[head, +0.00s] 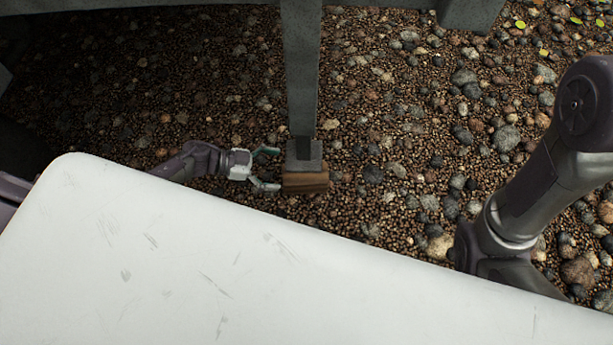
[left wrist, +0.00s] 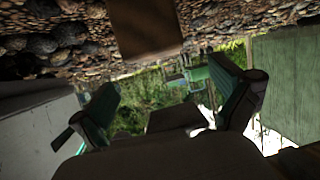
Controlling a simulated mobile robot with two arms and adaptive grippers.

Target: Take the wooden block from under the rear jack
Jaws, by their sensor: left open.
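The wooden block (head: 305,183) is brown and sits on the gravel directly under the grey foot plate (head: 304,156) of the jack's upright post (head: 301,70). The plate appears to rest on the block. My left gripper (head: 268,167) is open, with its pale green fingers pointing right at the block's left side. The lower fingertip is close to the block; whether it touches I cannot tell. In the left wrist view, a brown block face (left wrist: 145,28) shows at the top, beyond the open fingers (left wrist: 165,78). My right gripper is out of view.
Loose gravel and stones (head: 400,170) surround the block, with open ground to its right. A grey beam (head: 470,14) crosses the top of the head view. The ground at the left is in deep shadow. My right arm stands at the right.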

